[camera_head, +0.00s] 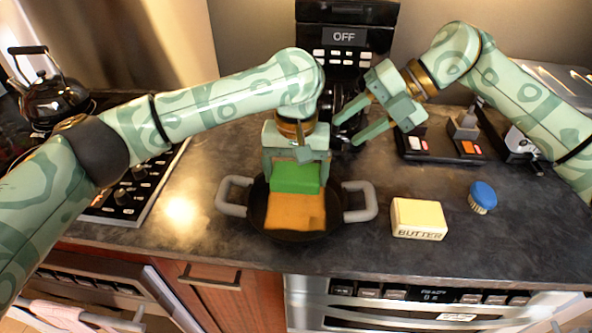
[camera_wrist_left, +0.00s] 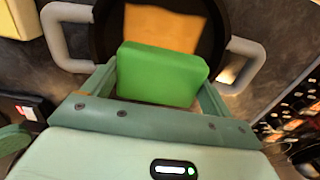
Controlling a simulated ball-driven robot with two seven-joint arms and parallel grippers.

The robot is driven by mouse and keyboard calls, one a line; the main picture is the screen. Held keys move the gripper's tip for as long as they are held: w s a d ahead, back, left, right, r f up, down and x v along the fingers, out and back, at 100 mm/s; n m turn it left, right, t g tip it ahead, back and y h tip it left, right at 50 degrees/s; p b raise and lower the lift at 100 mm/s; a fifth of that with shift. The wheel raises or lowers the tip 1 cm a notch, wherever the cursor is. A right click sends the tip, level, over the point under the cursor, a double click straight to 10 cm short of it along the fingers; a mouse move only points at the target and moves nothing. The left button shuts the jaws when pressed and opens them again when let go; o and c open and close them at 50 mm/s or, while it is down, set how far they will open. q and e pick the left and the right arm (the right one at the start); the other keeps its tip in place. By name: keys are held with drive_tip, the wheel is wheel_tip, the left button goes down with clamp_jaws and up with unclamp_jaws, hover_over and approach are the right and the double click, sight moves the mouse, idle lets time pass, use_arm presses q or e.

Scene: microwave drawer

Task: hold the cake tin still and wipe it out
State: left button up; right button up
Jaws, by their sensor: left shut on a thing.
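The cake tin (camera_head: 258,208) is a dark round pan with two grey side handles, on the counter near its front edge. In the left wrist view the cake tin (camera_wrist_left: 107,35) shows with both handles. Orange patches (camera_head: 295,212) cover part of its inside. My left gripper (camera_head: 296,172) is shut on a green sponge (camera_head: 296,180), which is in or just over the tin; contact with the bottom cannot be told. The sponge also fills the middle of the left wrist view (camera_wrist_left: 162,74). My right gripper (camera_head: 348,130) is open and empty, up and right of the tin, apart from the handles.
A butter block (camera_head: 418,218) stands right of the tin, with a blue brush (camera_head: 482,197) beyond it. A black machine marked OFF (camera_head: 345,38) stands behind. A stove (camera_head: 125,195) with a kettle (camera_head: 50,98) is at left. The counter's front edge is close to the tin.

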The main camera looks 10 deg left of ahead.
sight(373, 195)
drive_tip(key=d+f+h, duration=0.1)
drive_tip(key=f+h, duration=0.1)
drive_tip(key=h, duration=0.1)
drive_tip(key=s+d+f+h, duration=0.1)
drive_tip(key=d+f+h, duration=0.1)
drive_tip(key=f+h, duration=0.1)
drive_tip(key=s+d+f+h, duration=0.1)
drive_tip(key=d+f+h, duration=0.1)
drive_tip(key=h, duration=0.1)
drive_tip(key=shift+s+d+f+n+t, duration=0.1)
drive_tip(key=shift+s+f+n+t, duration=0.1)
drive_tip(key=shift+f+n+t, duration=0.15)
drive_tip(key=shift+d+f, duration=0.1)
drive_tip(key=shift+f, duration=4.1)
clamp_jaws()
drive_tip(key=shift+o, duration=1.1)
unclamp_jaws()
